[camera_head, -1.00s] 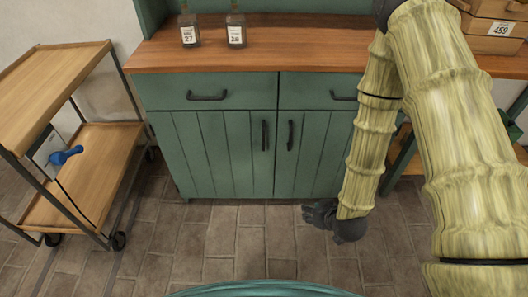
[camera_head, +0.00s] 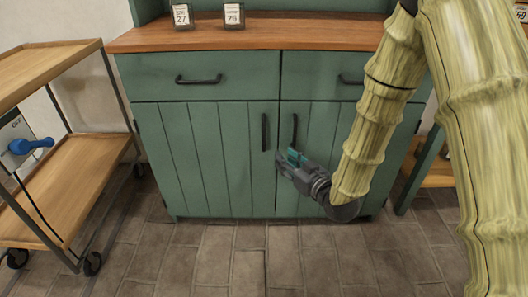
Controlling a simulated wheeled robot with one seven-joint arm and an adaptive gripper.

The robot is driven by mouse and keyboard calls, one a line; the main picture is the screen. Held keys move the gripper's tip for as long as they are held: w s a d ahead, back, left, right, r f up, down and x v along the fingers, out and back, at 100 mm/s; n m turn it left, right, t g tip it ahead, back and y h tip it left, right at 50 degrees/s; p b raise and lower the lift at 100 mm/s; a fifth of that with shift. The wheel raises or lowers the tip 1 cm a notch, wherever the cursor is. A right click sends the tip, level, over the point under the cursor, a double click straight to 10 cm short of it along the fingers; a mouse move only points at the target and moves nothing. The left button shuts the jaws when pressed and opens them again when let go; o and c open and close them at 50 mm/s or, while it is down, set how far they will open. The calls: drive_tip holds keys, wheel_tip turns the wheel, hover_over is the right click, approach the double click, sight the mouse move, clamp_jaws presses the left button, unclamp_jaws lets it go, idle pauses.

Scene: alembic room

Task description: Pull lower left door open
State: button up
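The green cabinet's lower left door (camera_head: 212,160) is shut. Its black vertical handle (camera_head: 264,132) is at the door's upper right edge. The lower right door (camera_head: 318,135) is also shut, with its own black handle (camera_head: 294,131) close beside. My gripper (camera_head: 285,160) is in front of the right door near the seam between the doors, below and right of the left door's handle. It appears apart from both handles. Its fingers are dark with a teal part, and they are too small to show whether they are open or shut.
Two drawers sit above the doors, the left one (camera_head: 198,82) with a black handle. A wooden cart (camera_head: 78,185) stands at left. The tiled floor in front is clear.

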sight(264, 148)
drive_tip(key=shift+n+t+y, duration=0.3)
drive_tip(key=shift+t+y, duration=0.1)
drive_tip(key=shift+y, duration=0.1)
drive_tip(key=shift+r+b+x, duration=0.2)
drive_tip(key=shift+b+x, duration=0.7)
drive_tip(key=shift+x, duration=1.15)
drive_tip(key=shift+r+b+x, duration=0.2)
drive_tip(key=shift+b+x, duration=0.75)
drive_tip(key=shift+x, duration=1.05)
drive_tip(key=shift+r+b+x, duration=0.2)
drive_tip(key=shift+b+x, duration=0.7)
drive_tip(key=shift+x, duration=1.15)
drive_tip(key=shift+s+a, duration=0.15)
clamp_jaws()
